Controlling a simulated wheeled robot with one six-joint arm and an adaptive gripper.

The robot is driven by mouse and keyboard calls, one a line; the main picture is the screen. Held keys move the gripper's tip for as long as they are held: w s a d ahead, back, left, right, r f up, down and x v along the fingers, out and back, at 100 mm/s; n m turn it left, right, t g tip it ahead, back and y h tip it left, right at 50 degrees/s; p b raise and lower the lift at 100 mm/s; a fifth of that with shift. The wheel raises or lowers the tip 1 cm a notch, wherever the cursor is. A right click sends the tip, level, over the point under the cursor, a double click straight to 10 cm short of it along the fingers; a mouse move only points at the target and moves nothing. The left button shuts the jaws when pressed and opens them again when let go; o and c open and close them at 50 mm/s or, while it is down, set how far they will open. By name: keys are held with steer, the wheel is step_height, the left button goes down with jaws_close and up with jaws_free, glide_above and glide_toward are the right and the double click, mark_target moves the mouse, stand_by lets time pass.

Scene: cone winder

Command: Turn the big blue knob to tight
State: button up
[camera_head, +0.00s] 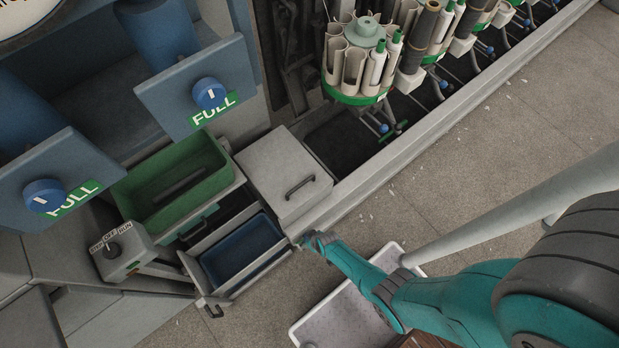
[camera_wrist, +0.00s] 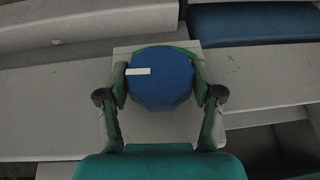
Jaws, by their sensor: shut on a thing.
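The big blue knob (camera_wrist: 160,80) fills the middle of the wrist view, on a pale square plate (camera_wrist: 186,128). Its white mark lies on the left part of its face and points left. My gripper (camera_wrist: 160,90) has one finger on each side of the knob and is shut on it. A bit of green shows behind the knob's upper edge. I see no readable tight label around it. In the head view, my gripper (camera_head: 312,240) is beside the front corner of the grey lidded box, and the held knob cannot be made out there.
Two other blue knobs (camera_head: 209,94) (camera_head: 45,195) sit on panels marked FULL. A small switch box (camera_head: 122,250) marked OFF and RUN stands left of a blue-lined drawer (camera_head: 190,262). A green bin (camera_head: 140,187) and grey lidded box (camera_head: 270,165) are behind. A pale tray (camera_head: 330,318) lies below my arm.

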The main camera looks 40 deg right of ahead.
steer(key=shift+s+d+f+y, duration=0.1)
steer(key=shift+s+f+y, duration=0.1)
steer(key=shift+y, duration=0.5)
steer(key=shift+m+y, duration=0.3)
steer(key=shift+y, duration=1)
steer(key=shift+r, duration=0.1)
steer(key=o, duration=1.1)
steer(key=shift+w, duration=0.1)
steer(key=shift+r, duration=0.15)
